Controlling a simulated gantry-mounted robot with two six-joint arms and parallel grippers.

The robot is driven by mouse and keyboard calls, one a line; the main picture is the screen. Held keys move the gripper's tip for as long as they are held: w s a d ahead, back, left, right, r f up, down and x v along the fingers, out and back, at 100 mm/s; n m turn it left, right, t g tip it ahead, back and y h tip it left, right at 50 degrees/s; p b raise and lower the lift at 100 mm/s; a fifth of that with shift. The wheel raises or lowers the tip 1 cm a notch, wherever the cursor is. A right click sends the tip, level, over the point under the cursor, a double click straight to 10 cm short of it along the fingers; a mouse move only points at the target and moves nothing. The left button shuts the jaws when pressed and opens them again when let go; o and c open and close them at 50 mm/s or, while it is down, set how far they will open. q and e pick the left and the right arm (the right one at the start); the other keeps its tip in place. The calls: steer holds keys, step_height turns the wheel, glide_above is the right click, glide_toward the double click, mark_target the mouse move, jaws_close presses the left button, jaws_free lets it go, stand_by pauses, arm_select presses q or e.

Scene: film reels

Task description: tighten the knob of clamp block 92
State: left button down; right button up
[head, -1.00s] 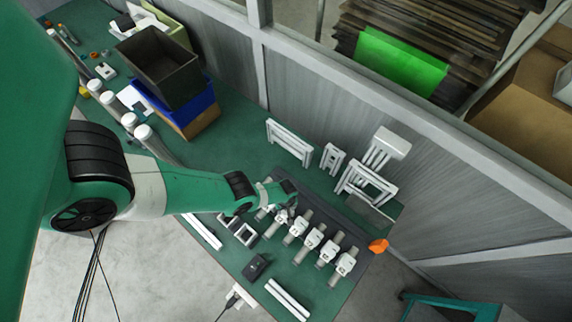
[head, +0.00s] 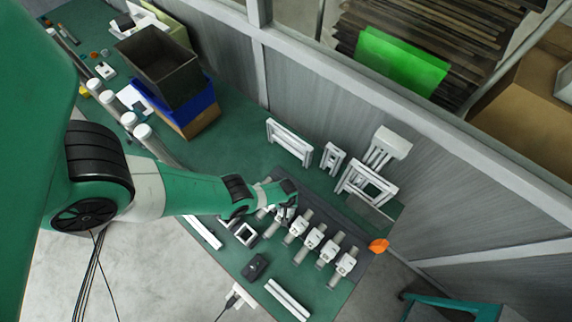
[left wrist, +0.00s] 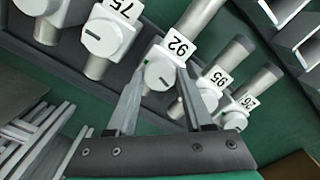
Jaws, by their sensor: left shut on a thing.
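Clamp block 92 (left wrist: 176,48) shows in the left wrist view with its number label facing up and a pale round knob (left wrist: 160,75) that has a dark slot and a small green mark beside it. My left gripper (left wrist: 159,72) has one finger on each side of this knob and is shut on it. In the head view my left gripper (head: 287,210) is down at the row of clamp blocks and hides part of it. My right gripper is not in view.
Block 75 (left wrist: 110,33) stands on one side of block 92, block 95 (left wrist: 213,82) and block 26 (left wrist: 236,108) on the other, close to my fingers. White racks (head: 290,142) stand behind the row. A black box (head: 255,266) and an orange object (head: 378,245) lie nearby.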

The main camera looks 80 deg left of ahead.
arm_select(q)
steer(key=m, duration=0.4)
steer(key=shift+m, duration=0.3)
steer(key=m+b, duration=0.1)
steer(key=m, duration=0.2)
steer(key=shift+m, duration=0.4)
steer(key=m, duration=0.3)
steer(key=shift+m, duration=0.3)
steer(key=m, duration=1.2)
steer(key=shift+m, duration=0.3)
steer(key=m, duration=0.4)
steer(key=shift+d, duration=0.1)
steer(key=shift+m, duration=2.2)
